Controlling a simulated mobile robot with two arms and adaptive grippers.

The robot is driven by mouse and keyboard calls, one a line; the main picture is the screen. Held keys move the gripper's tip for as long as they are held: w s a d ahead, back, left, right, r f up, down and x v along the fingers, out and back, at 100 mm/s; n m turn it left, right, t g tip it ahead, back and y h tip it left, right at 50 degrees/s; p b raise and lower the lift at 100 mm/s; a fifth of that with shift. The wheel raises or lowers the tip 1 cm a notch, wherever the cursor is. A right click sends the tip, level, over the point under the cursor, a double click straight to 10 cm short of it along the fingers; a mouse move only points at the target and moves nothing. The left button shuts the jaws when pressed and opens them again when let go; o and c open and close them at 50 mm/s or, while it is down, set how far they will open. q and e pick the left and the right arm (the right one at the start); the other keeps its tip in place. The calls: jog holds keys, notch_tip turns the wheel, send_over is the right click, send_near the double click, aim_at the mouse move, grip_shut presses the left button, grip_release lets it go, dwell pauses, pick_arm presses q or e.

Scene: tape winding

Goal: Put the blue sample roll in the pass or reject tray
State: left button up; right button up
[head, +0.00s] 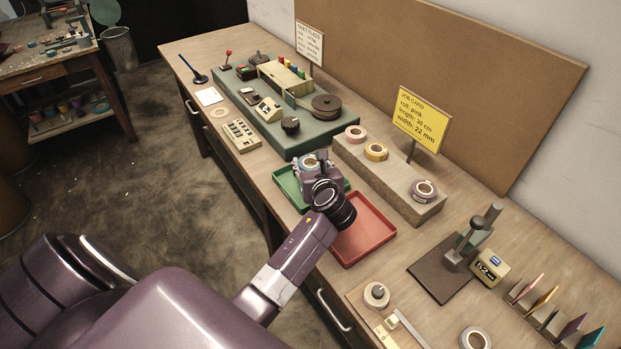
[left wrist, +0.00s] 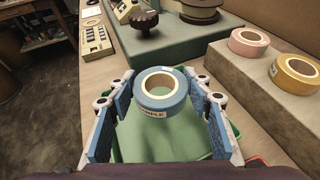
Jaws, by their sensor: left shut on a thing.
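The blue sample roll (left wrist: 160,101), a ring of blue tape with a white label, sits between the two finger pads of my left gripper (left wrist: 162,97) in the left wrist view. My left gripper is shut on it. In the head view the roll (head: 310,161) shows just beyond the gripper, over the green tray (head: 286,181). I cannot tell whether the roll touches the tray floor. The red tray (head: 372,238) lies on the near side of the green one, partly behind my wrist. My right gripper is not in view.
A raised grey block with pink (head: 355,133), yellow (head: 376,152) and mauve (head: 424,190) rolls stands right of the trays. A green winding machine base (head: 325,134) lies beyond. A measuring stand (head: 470,240) and a yellow job card (head: 421,122) are to the right.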

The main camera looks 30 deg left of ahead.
pick_arm(q)
jog(key=shift+f+b, duration=0.3)
jog(key=shift+f, duration=2.6)
jog(key=o, duration=1.1)
jog(key=shift+f, duration=0.1)
jog(key=shift+o, duration=0.2)
jog(key=v, duration=1.2)
